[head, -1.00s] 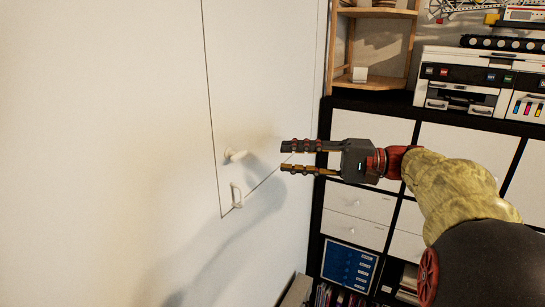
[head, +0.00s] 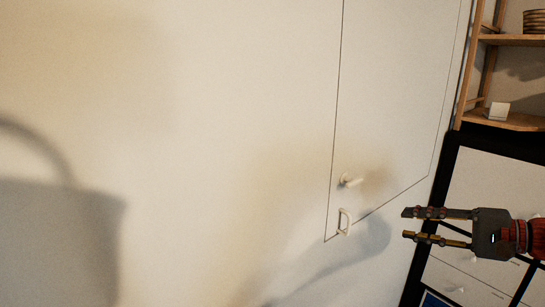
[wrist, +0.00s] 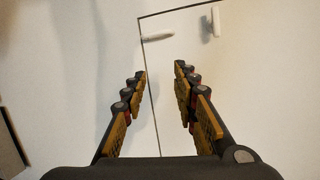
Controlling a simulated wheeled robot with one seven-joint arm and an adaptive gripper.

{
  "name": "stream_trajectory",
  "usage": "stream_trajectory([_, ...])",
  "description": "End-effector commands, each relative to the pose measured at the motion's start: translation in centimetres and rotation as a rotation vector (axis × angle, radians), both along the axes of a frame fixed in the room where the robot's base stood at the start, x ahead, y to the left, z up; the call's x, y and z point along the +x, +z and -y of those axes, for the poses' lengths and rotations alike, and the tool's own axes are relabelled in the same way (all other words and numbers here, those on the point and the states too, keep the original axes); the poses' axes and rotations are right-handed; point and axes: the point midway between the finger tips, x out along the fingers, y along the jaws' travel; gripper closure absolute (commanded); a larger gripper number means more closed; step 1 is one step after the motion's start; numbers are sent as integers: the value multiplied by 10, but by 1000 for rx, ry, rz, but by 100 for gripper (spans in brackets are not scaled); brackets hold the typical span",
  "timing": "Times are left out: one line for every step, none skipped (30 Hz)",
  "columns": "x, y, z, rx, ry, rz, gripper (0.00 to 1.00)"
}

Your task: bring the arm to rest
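My gripper (head: 406,224) is at the right of the head view, its two fingers pointing left and spread apart. Nothing is between the fingers. In the wrist view my gripper (wrist: 160,75) also shows open and empty, facing the white wall and panel door. The arm behind the gripper runs out of the head view at the right edge.
A wooden shelf (head: 515,40) with a small white block (head: 498,111) stands at the upper right. White drawers (head: 500,165) in a black frame are behind my gripper.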

Motion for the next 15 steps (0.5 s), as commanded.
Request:
stream_trajectory([-7,-31,1,-48,-28,-88,71])
stream_trajectory([-13,-50,1,-90,-45,-147,71])
stream_trajectory([-24,-75,-5,-157,-57,-218,71])
stream_trajectory([-33,-92,-9,-210,-62,-269,71])
stream_trajectory([-43,-108,-15,-269,-61,-313,71])
stream_trajectory([-57,-127,-22,-352,-56,-365,71])
stream_trajectory([-69,-140,-28,-417,-48,-396,71])
stream_trajectory([-80,-152,-34,-485,-39,-422,71])
stream_trajectory([-96,-165,-40,-581,-24,-447,71])
stream_trajectory([-108,-175,-45,-653,-9,-459,71])
stream_trajectory([-119,-182,-49,-729,6,-465,71])
stream_trajectory([-134,-190,-54,-832,29,-461,71])
stream_trajectory([-144,-195,-57,-904,48,-452,71])
stream_trajectory([-152,-198,-60,-973,66,-437,71])
stream_trajectory([-162,-201,-64,-1059,93,-411,71])
